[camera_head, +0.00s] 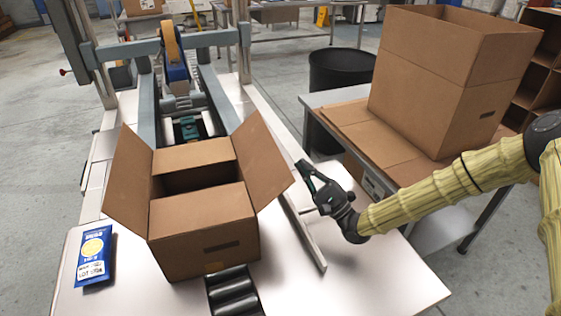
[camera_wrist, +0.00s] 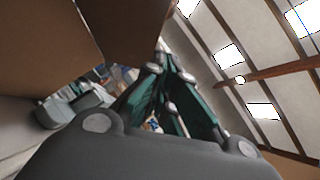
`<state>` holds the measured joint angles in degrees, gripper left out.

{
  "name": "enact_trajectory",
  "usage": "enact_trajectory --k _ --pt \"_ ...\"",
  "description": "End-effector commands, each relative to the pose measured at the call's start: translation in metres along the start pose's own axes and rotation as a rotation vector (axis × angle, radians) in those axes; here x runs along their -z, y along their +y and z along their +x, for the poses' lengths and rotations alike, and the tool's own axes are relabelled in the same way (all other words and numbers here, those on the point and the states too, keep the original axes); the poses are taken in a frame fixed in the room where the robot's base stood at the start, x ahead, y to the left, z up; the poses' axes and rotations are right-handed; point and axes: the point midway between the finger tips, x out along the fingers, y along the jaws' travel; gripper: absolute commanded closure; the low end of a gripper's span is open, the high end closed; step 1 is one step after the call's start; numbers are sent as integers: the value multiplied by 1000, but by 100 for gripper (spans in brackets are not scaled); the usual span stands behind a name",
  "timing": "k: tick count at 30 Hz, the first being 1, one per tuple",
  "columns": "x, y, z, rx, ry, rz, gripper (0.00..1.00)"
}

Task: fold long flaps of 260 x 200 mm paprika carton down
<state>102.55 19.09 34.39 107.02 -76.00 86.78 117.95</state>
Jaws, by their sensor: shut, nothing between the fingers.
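The paprika carton (camera_head: 202,237) stands on the white table, in front of the taping machine. Its two long flaps, the left flap (camera_head: 129,180) and the right flap (camera_head: 262,160), stand up and lean outward. The two short flaps are folded inward, near one (camera_head: 201,208) and far one (camera_head: 193,154), with a dark gap between them. My gripper (camera_head: 306,168) is shut and empty, just right of the right flap; whether it touches is unclear. In the wrist view, my gripper's fingers (camera_wrist: 161,52) come together close to brown cardboard (camera_wrist: 124,28).
A blue pouch (camera_head: 95,256) lies left of the carton. The taping machine (camera_head: 175,62) stands behind it. A metal guide rail (camera_head: 303,232) runs along its right side, and rollers (camera_head: 234,291) lie in front. A larger open carton (camera_head: 433,95) stands on the right table beside a black bin (camera_head: 340,72).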

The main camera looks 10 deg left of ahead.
Motion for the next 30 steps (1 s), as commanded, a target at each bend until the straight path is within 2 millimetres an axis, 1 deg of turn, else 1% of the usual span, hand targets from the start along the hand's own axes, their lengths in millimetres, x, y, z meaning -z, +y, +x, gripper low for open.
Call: enact_trajectory --k 1,5,8,11,14,24,30 --pt "7 8 -7 0 0 0 100" --pt "11 12 -11 1 0 -1 100" --pt "12 13 -11 1 0 -1 100" --pt "11 13 -5 0 -1 -2 100" --pt "11 12 6 0 -1 -2 100" --pt "11 13 59 0 -1 -1 100" --pt "11 13 80 0 0 -1 100"
